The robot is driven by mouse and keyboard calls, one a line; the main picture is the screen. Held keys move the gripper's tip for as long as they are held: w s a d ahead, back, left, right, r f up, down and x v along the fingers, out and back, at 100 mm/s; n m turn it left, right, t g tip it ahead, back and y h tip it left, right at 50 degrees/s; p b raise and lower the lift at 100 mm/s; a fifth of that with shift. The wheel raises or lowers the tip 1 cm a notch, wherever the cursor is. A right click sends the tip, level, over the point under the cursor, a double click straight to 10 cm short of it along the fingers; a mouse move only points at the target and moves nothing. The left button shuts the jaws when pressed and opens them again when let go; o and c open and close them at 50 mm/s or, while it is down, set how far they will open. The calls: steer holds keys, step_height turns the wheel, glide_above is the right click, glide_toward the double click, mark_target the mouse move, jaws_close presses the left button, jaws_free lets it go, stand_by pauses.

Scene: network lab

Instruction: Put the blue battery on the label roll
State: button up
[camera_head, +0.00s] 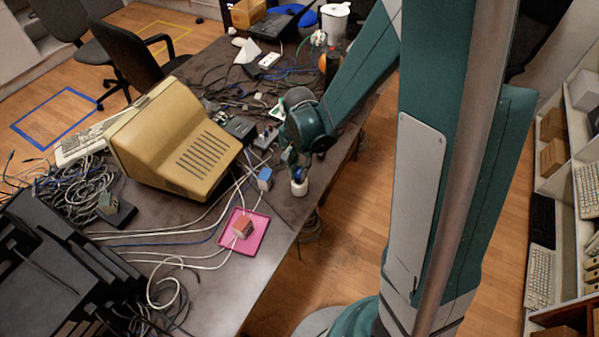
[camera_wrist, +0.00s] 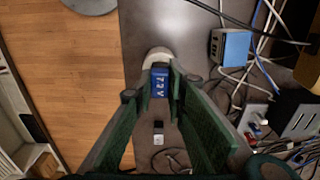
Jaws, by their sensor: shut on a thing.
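The blue battery (camera_wrist: 159,84), marked in white characters, is between the fingers of my gripper (camera_wrist: 160,76) in the wrist view. The gripper is shut on it. The white label roll (camera_wrist: 156,56) shows just beyond the battery, near the table edge. In the head view, the label roll (camera_head: 299,189) stands upright near the table's right edge, directly below my gripper (camera_head: 297,172). The battery is mostly hidden there by the fingers. I cannot tell whether the battery touches the roll's top.
A blue-and-white box (camera_head: 265,178) stands just left of the roll. A pink tray (camera_head: 260,222) holding a small reddish box lies nearer the front. A beige monitor (camera_head: 175,140) and many cables fill the table's left. The table edge drops to the floor on the right.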

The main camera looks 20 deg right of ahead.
mark_target(300, 171)
steer(key=shift+f, duration=0.45)
steer(key=o, duration=0.9)
steer(key=shift+r, duration=0.1)
steer(key=shift+r, duration=0.1)
steer(key=shift+r+p, duration=0.85)
steer(key=shift+r, duration=5.2)
